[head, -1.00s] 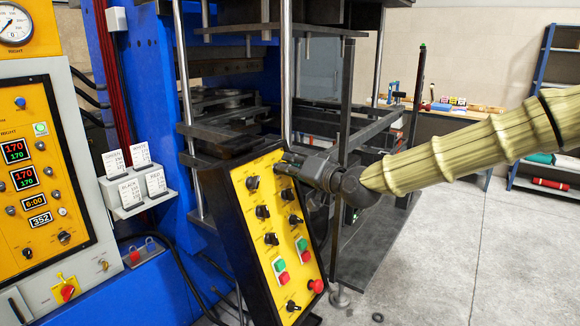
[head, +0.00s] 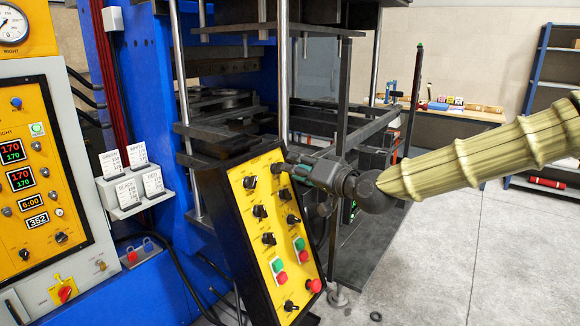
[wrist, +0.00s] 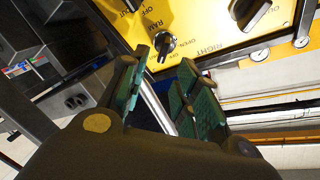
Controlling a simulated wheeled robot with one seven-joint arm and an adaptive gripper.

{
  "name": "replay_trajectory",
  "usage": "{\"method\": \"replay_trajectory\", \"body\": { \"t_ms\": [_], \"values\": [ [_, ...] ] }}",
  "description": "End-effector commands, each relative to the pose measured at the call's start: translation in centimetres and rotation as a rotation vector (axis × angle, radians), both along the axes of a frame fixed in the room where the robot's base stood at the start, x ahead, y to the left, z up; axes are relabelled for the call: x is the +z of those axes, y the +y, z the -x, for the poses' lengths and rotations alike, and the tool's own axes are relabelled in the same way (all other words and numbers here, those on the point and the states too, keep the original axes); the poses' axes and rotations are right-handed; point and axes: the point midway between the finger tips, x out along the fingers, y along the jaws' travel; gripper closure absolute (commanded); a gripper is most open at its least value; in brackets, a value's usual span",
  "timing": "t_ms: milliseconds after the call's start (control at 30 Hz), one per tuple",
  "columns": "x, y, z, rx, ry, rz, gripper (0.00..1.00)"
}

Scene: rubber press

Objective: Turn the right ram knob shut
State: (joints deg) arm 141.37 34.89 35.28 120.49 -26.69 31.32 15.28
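The ram knob (wrist: 163,46) is a black selector on a yellow panel, with RAM, OFF and OPEN printed around it and RIGHT printed close by. I cannot tell its setting for certain. In the wrist view my gripper (wrist: 165,88) has its two green-padded fingers apart, with an empty gap between them. The knob is just beyond the fingertips and appears clear of them. In the head view my gripper (head: 290,171) is at the upper right edge of the tilted control panel (head: 240,203) and hides part of its face there.
Other knobs, green and red buttons, and a red stop button (head: 314,285) are lower on the panel. The blue press frame (head: 150,80) stands behind.

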Motion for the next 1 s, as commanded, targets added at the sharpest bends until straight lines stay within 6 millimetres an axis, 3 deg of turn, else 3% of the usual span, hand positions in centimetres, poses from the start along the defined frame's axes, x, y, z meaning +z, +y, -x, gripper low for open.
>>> {"method": "replay_trajectory", "body": {
  "t_ms": [433,1000],
  "values": [
    [0.7,-4.3,5.1,0.0,0.001,-0.002,0.69],
    [0.6,-5.1,6.1,0.0,0.003,0.0,0.69]
  ]
}}
